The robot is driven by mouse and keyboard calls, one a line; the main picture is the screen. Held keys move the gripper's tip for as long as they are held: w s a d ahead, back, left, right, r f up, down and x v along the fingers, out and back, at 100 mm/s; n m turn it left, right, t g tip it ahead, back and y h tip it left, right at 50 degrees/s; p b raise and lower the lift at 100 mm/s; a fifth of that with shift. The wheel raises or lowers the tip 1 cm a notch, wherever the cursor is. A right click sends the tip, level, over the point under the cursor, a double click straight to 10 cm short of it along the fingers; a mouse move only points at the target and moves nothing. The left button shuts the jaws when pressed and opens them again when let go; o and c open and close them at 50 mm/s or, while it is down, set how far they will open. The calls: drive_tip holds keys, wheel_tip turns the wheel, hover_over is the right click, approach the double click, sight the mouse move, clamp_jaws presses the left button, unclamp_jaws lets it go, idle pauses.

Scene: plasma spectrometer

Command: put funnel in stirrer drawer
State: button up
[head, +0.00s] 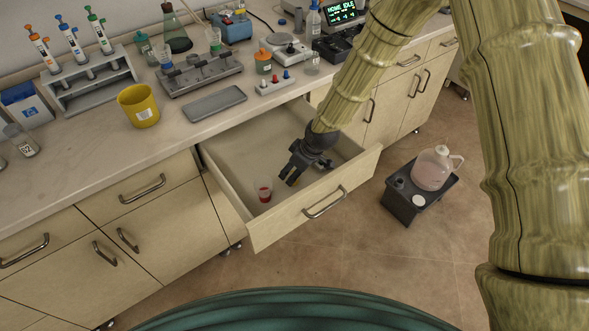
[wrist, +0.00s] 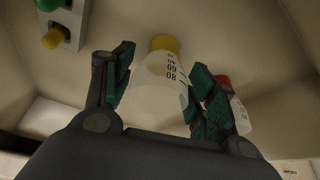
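I cannot pick out a funnel with certainty. My gripper (head: 289,179) points down into an open drawer (head: 225,180). In the wrist view my gripper (wrist: 162,85) has its two fingers on either side of a pale translucent vessel (wrist: 158,98) with dark printed marks and a yellow far end (wrist: 164,43). I cannot tell whether the fingers press on it. The vessel is not discernible in the head view. A small clear cup with red at its bottom (head: 264,190) stands in the drawer, left of my gripper. In the wrist view its red part (wrist: 224,83) shows behind the right finger.
The drawer front (head: 315,205) juts out from the cabinets. The counter (head: 175,135) above bears a yellow bucket (head: 139,106), grey tray (head: 214,103), racks and devices. A white block with green and yellow knobs (wrist: 62,30) shows upper left in the wrist view. A jug (head: 433,168) stands right.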

drive_tip(key=shift+o, duration=0.2)
drive_tip(key=shift+r, duration=0.2)
drive_tip(key=b+v, duration=0.1)
drive_tip(key=v, duration=1.1)
idle(1.1)
